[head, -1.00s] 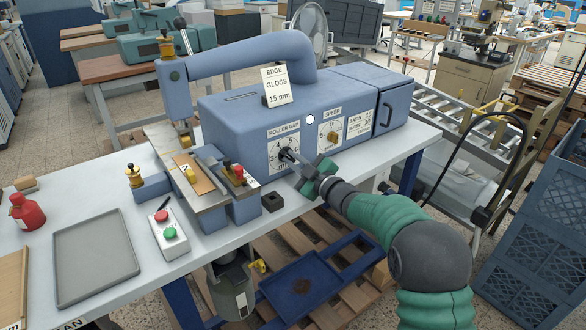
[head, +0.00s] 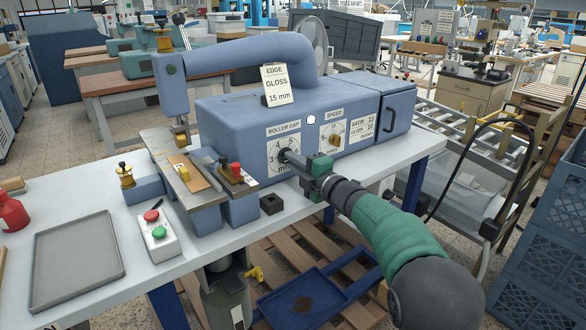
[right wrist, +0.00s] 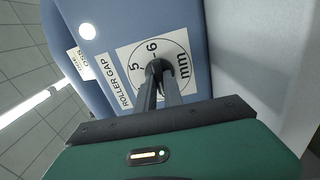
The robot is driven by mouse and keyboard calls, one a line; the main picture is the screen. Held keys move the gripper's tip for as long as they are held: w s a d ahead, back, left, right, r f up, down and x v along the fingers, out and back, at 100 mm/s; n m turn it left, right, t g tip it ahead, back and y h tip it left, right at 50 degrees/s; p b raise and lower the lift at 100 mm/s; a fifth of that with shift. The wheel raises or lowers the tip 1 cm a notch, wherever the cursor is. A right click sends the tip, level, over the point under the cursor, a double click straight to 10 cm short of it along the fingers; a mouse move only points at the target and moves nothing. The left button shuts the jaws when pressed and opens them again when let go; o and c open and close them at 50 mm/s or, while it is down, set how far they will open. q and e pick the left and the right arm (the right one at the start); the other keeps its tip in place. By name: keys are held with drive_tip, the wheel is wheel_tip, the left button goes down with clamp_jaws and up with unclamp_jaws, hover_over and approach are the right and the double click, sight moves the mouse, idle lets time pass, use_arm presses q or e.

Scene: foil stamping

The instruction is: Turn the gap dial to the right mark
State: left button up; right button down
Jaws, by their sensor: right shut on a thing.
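The roller gap dial is a dark knob (right wrist: 155,66) on a white scale plate (head: 273,152) on the front of the blue machine (head: 235,130). In the right wrist view the plate reads "ROLLER GAP", with 5, 6 and "mm" showing. My right gripper (head: 291,158) is shut on the knob; its two dark fingers (right wrist: 158,78) meet the knob from the front. The fingers hide part of the scale, and I cannot tell the knob's setting. A card (head: 277,88) on the machine reads "EDGE GLOSS 15 mm". My left gripper is not in view.
A speed dial (head: 332,138) and a small chart (head: 361,129) sit right of the gap dial. A button box (head: 157,230) and a grey tray (head: 78,262) lie on the table at the left. A small black block (head: 271,204) stands below the dial.

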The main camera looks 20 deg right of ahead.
drive_tip(key=shift+f+n, duration=0.4)
drive_tip(key=shift+f, duration=0.05)
drive_tip(key=c, duration=1.5)
unclamp_jaws()
drive_tip(key=shift+r, duration=0.1)
drive_tip(key=shift+o, duration=0.2)
drive_tip(key=shift+r, duration=0.1)
drive_tip(key=shift+s+r, duration=0.1)
drive_tip(key=shift+s, duration=0.05)
drive_tip(key=v, duration=1.6)
drive_tip(key=shift+s+p, duration=0.3)
drive_tip(key=shift+p, duration=0.15)
drive_tip(key=shift+d, duration=0.15)
